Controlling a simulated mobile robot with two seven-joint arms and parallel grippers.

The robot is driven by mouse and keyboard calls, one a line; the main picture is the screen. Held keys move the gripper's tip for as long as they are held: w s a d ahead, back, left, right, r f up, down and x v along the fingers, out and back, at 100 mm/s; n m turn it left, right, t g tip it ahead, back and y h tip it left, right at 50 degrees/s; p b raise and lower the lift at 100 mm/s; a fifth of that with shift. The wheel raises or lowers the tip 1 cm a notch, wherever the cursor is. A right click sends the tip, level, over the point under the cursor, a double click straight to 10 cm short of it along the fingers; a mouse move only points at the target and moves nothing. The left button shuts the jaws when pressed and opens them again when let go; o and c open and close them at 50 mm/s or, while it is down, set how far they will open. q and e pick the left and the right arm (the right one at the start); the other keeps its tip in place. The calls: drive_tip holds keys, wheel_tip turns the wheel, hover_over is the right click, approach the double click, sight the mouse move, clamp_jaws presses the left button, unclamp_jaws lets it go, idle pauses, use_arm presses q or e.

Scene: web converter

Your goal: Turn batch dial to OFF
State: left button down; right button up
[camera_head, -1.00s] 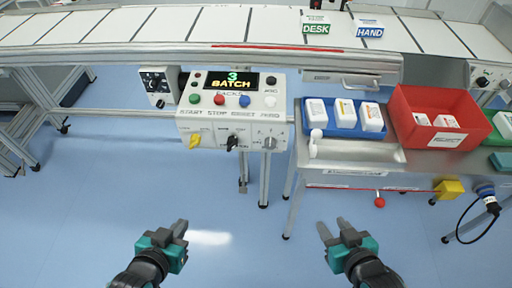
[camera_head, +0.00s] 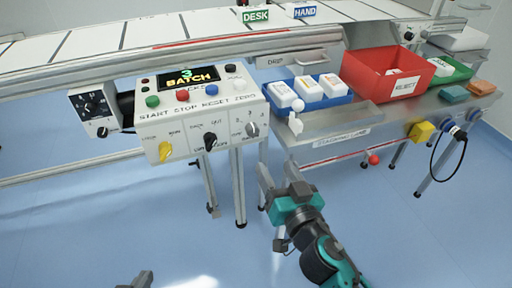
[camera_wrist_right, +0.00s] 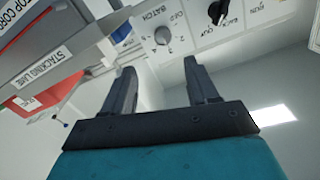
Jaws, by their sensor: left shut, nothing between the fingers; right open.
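The batch dial (camera_head: 252,129) is a small grey knob at the lower right of the white control box's front panel. It shows in the right wrist view (camera_wrist_right: 163,36) beside a BATCH label, with OFF and number marks around it. I cannot tell for sure which mark it points at. My right gripper (camera_head: 283,178) is open and empty, below and a little right of the dial in the head view. In the right wrist view its fingers (camera_wrist_right: 159,68) point toward the panel, apart from the dial. My left gripper (camera_head: 140,280) is shut, mostly cut off at the bottom edge.
The panel also has a black knob (camera_head: 211,142), a yellow knob (camera_head: 165,151) and coloured buttons. A display (camera_head: 188,79) reads "3 BATCH". To the right stand a blue tray (camera_head: 330,102) of white packs and a red bin (camera_head: 375,80).

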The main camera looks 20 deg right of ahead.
sight(254, 132)
drive_tip(key=w+p, duration=0.1)
drive_tip(key=w, duration=0.3)
drive_tip(key=w+p, duration=0.1)
drive_tip(key=w, duration=0.2)
drive_tip(key=w+a+p, duration=0.1)
drive_tip(key=w, duration=0.3)
drive_tip(key=shift+w+r, duration=0.15)
drive_tip(key=shift+w, duration=0.85)
drive_tip(key=c, duration=1.1)
